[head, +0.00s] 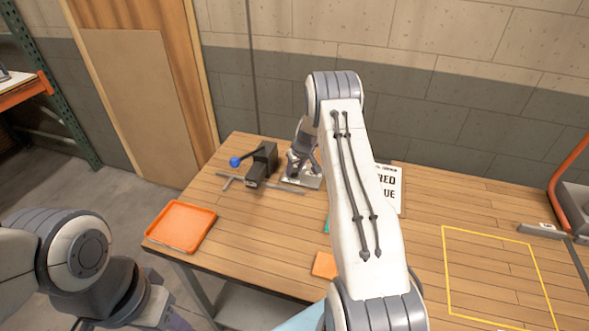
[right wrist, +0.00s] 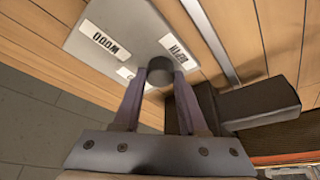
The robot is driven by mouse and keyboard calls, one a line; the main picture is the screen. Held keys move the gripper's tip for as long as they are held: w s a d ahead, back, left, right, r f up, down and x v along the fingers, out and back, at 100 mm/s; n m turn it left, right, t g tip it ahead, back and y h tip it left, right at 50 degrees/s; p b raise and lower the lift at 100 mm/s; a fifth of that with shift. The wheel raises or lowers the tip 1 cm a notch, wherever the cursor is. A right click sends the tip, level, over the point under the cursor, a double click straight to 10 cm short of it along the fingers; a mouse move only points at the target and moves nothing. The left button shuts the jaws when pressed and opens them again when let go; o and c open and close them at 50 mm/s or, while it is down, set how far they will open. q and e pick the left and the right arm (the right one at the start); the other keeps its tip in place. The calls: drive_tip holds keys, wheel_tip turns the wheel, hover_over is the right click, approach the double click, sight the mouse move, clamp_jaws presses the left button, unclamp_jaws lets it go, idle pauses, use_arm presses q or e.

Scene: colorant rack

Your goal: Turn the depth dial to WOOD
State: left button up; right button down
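The depth dial (right wrist: 160,74) is a small dark round knob on a pale plate (right wrist: 118,22) with white labels; one reads WOOD (right wrist: 104,40), upside down in the right wrist view. A second label (right wrist: 173,47) sits beside the knob and a third is partly hidden by a finger. My right gripper (right wrist: 160,80) has its two fingers closed against both sides of the knob. In the head view the right gripper (head: 303,163) is over the plate (head: 302,183), and the knob is hidden. The dial's pointer cannot be seen. My left gripper (head: 165,316) is cut off at the bottom edge.
A dark block with a blue-balled lever (head: 262,163) stands just left of the plate, by a metal strip (head: 282,189). An orange tray (head: 181,226) is at the table's left corner. A printed sheet (head: 389,190) is partly behind my right arm. A yellow outline (head: 448,270) marks clear table.

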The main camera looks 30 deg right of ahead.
drive_tip(key=m+p, duration=0.1)
drive_tip(key=p, duration=0.2)
drive_tip(key=shift+a+r+m+h, duration=0.1)
drive_tip(key=shift+r+m+h, duration=0.1)
drive_tip(key=shift+m+h, duration=0.2)
drive_tip(key=shift+f+m+p, duration=0.1)
drive_tip(key=shift+m+p, duration=0.4)
drive_tip(key=shift+f+m+h, duration=0.1)
drive_tip(key=shift+m+h, duration=0.2)
drive_tip(key=shift+m, duration=0.1)
drive_tip(key=shift+f+m+g, duration=0.1)
drive_tip(key=shift+m+g, duration=0.2)
drive_tip(key=m+b, duration=0.2)
drive_tip(key=b, duration=0.2)
drive_tip(key=m+g+h+b, duration=0.1)
drive_tip(key=m+b, duration=0.1)
drive_tip(key=b, duration=0.3)
drive_tip(key=m+h+b, duration=0.1)
drive_tip(key=m+b, duration=0.1)
drive_tip(key=b, duration=0.3)
drive_tip(key=shift+w+a+f, duration=0.1)
drive_tip(key=shift+a+f, duration=0.05)
drive_tip(key=shift+f, duration=0.1)
drive_tip(key=shift+r+m+g+b, duration=0.25)
drive_tip(key=shift+m+g+b, duration=0.25)
drive_tip(key=shift+m+b, duration=0.45)
